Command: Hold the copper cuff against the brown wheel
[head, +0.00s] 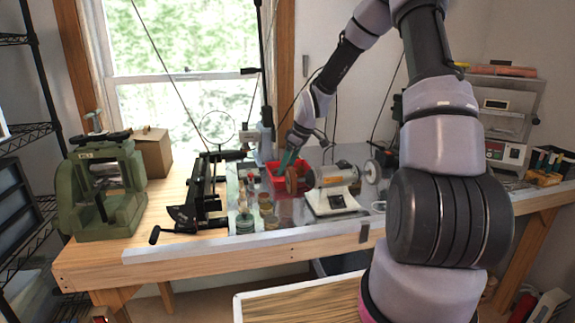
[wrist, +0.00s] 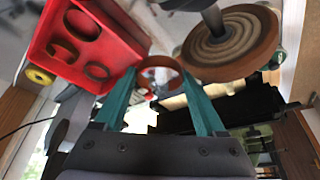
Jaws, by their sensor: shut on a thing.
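The copper cuff (wrist: 157,61) is a thin open band between the teal fingertips of my gripper (wrist: 158,78) in the wrist view. My gripper is shut on it. The brown wheel (wrist: 232,46) is a round disc with ringed grooves, just right of the cuff. Their edges meet or nearly meet in the picture; I cannot tell whether they touch. In the head view my gripper (head: 289,157) is just above the brown wheel (head: 291,181) at the left end of the polishing machine (head: 335,174). The cuff is too small to make out there.
A red tray (wrist: 54,57) with several other cuffs lies left of my gripper; its red wall shows behind the wheel in the head view (head: 270,178). A dark second wheel (head: 373,171) is on the machine's right end. Small jars (head: 245,222) and a black bench tool (head: 203,197) stand left.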

